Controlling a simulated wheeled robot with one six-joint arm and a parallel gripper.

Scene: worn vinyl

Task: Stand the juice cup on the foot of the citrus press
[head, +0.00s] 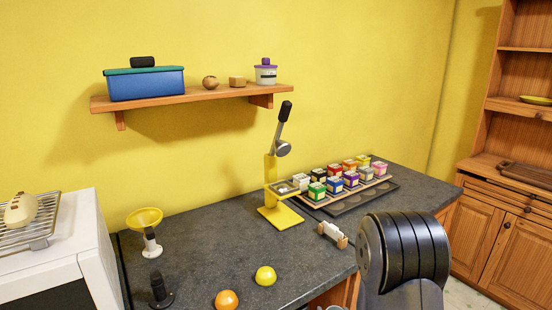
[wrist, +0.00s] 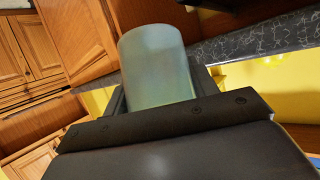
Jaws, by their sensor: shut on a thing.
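The yellow citrus press (head: 270,170) stands on the dark counter in the head view, with its black-handled lever raised. Its flat yellow foot (head: 281,218) is bare. A ring-like holder sticks out above the foot. The juice cup (wrist: 158,65), a plain pale grey-green cylinder, shows in the wrist view. My gripper (wrist: 162,92) is shut on it, with a dark finger on each side. The cup's lower part is hidden by the gripper body. In the head view my arm is at the lower right, and I cannot make out the gripper or the cup there.
A tray of coloured boxes (head: 325,197) lies right of the press. A small napkin-like holder (head: 333,234) is near the counter's front edge. A yellow fruit (head: 265,276), an orange (head: 226,299) and a yellow funnel (head: 145,219) stand to the left. Counter in front of the foot is clear.

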